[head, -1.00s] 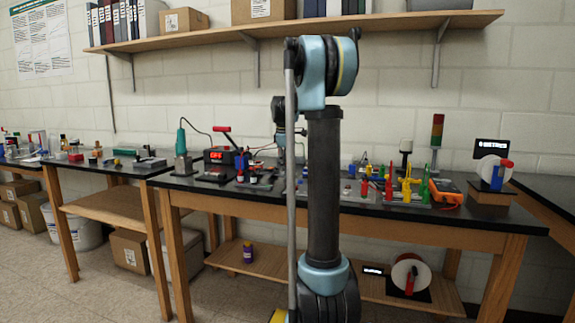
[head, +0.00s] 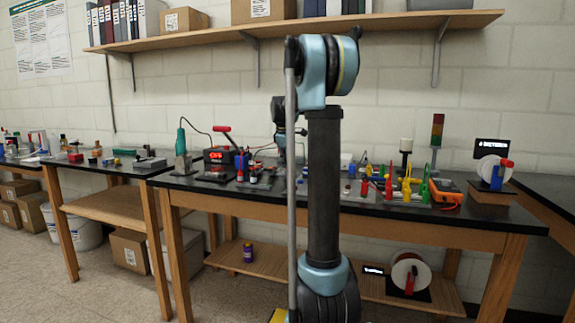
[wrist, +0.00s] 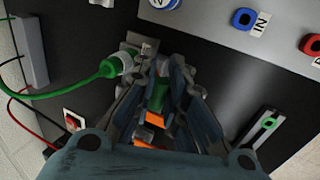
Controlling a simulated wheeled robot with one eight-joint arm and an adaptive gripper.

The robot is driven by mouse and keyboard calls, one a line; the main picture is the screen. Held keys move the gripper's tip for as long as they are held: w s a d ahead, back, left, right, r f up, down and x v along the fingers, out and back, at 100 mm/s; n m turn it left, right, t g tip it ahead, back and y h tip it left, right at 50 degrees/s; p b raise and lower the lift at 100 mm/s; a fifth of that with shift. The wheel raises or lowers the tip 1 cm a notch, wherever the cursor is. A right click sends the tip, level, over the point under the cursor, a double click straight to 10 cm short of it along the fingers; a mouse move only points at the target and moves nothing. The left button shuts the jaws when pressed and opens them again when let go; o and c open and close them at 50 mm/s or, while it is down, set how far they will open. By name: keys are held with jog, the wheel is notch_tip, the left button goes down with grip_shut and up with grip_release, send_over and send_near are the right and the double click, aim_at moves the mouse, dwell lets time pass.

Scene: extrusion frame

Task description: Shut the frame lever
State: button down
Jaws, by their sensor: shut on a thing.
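My gripper (wrist: 165,68) shows in the wrist view. Its fingers come close together at the tips, near a small metal bracket (wrist: 141,44) on a dark surface. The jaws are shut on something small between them. A green piece (wrist: 159,95) and orange pieces (wrist: 153,119) show between the finger links, but I cannot tell whether these are the frame lever. The fingers hide most of what is held. In the head view my own arm hides the gripper, and I cannot pick out the frame lever there.
A green plug with its cable (wrist: 108,68) lies just left of the fingertips. Blue (wrist: 244,18) and red (wrist: 312,44) ring sockets stand at the upper right. A small rail with a green part (wrist: 266,125) lies at right. The black bench top (head: 452,211) holds several devices.

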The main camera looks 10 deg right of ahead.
aim_at(289, 172)
jog(key=shift+s+a+f, duration=0.1)
jog(key=shift+s, duration=0.1)
jog(key=shift+s+a+f+t+h, duration=0.15)
jog(key=shift+s+t+h, duration=0.1)
jog(key=shift+t, duration=0.25)
jog(key=shift+s+a+f+t+h, duration=0.15)
jog(key=shift+t+h, duration=0.1)
jog(key=shift+t, duration=0.25)
jog(key=t+h, duration=0.1)
jog(key=f+t, duration=0.1)
jog(key=t, duration=0.1)
jog(key=shift+s+a+f+h, duration=0.15)
jog(key=shift+s+h, duration=0.2)
jog(key=shift+h, duration=0.05)
jog(key=t+h, duration=0.1)
jog(key=f+t+h, duration=0.1)
jog(key=t, duration=0.1)
jog(key=f+t+h, duration=0.1)
jog(key=t, duration=0.1)
jog(key=shift+s+a+f, duration=0.1)
jog(key=shift+s+f, duration=0.05)
jog(key=shift+s, duration=0.1)
jog(key=shift+f, duration=0.1)
jog(key=c, duration=1.6)
grip_release()
jog(key=shift+c, duration=0.2)
